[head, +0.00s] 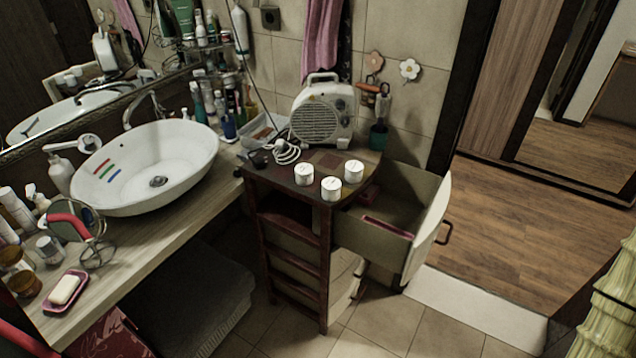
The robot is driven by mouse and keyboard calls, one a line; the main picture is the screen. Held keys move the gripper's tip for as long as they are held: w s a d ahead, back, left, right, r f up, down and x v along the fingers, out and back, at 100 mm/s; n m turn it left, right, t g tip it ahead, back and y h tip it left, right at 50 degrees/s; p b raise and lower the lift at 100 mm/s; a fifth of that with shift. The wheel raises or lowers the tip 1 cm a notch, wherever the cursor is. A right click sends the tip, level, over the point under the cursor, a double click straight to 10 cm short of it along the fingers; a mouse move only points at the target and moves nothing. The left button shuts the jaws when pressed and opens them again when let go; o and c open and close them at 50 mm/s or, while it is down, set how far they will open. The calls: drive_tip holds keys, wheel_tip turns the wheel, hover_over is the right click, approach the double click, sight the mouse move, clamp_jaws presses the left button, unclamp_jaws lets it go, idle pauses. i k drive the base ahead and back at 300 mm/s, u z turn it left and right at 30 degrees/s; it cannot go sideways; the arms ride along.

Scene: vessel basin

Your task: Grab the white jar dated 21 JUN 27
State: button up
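Three small white jars stand upright and close together on top of the dark wooden cabinet (285,182). One is the left jar (304,175), one is the front jar (331,189), and one is the right jar (353,172). All have white lids. Faint marks show on them, but they are too small to read, so I cannot tell which one is dated 21 JUN 27. My gripper is not in view, and nothing touches the jars.
A white fan heater (322,115) stands behind the jars, with a coiled cable (286,152) to their left. An open drawer (400,240) juts out to the right. A white basin (150,165) sits on the counter at left. Wooden floor (530,235) lies clear at right.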

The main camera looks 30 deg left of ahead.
sight(331, 186)
drive_tip(key=k, duration=0.15)
drive_tip(key=u, duration=1.6)
drive_tip(key=i, duration=1.1)
drive_tip(key=z, duration=1.1)
